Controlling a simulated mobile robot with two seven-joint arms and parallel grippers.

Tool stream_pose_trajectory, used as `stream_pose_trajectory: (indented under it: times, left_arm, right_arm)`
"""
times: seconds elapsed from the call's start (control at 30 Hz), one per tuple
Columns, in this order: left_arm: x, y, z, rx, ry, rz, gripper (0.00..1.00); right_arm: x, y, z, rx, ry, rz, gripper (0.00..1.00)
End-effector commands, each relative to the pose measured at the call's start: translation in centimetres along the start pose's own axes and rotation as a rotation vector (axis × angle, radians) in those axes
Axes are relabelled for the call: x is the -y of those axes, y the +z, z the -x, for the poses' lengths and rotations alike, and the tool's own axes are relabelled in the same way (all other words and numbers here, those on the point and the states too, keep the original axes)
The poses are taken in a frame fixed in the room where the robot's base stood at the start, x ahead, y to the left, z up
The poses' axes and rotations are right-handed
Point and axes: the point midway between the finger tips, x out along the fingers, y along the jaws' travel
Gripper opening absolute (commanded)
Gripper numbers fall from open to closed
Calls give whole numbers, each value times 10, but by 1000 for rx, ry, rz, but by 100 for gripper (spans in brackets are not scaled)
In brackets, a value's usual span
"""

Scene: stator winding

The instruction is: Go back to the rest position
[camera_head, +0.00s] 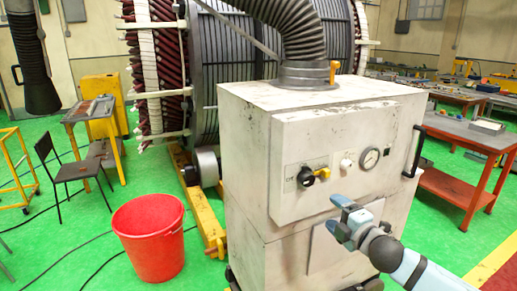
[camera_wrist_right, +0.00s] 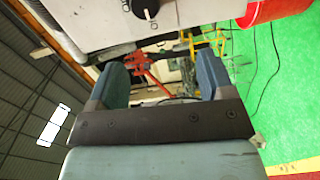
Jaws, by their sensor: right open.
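My right gripper (camera_head: 343,222) is in front of the white cabinet machine (camera_head: 245,150) in the head view, below its gauge and to the right of its black and yellow rotary switch (camera_head: 312,175). In the right wrist view the two blue-grey fingers of this gripper (camera_wrist_right: 161,75) are spread apart with nothing between them. The dark knob (camera_wrist_right: 146,8) on the cabinet panel shows beyond the fingers at the top of that view. My left gripper is not in the head view.
A red bucket (camera_head: 150,240) stands on the green floor left of the cabinet. A large stator (camera_head: 235,50) is behind it. A chair (camera_head: 75,170) and small table (camera_head: 90,108) are at left. A red-framed workbench (camera_head: 465,135) is at right. Cables cross the floor.

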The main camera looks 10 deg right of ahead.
Motion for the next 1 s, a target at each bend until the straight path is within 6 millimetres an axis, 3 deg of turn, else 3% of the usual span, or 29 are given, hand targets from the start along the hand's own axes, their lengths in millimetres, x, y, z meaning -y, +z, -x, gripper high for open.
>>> stream_pose_trajectory:
  times: [0.27,0.47,0.6,0.8,1.0]
  left_arm:
    - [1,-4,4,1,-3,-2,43]
    - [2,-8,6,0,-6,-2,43]
    - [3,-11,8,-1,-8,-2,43]
    - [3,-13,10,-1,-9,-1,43]
    - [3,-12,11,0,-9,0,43]
  right_arm:
    - [126,-68,57,26,-159,-509,74]
    - [210,-109,127,142,-267,-916,74]
    - [258,-133,186,268,-323,-1177,74]
    - [301,-154,256,439,-360,-1431,74]
    - [314,-160,283,508,-366,-1514,74]
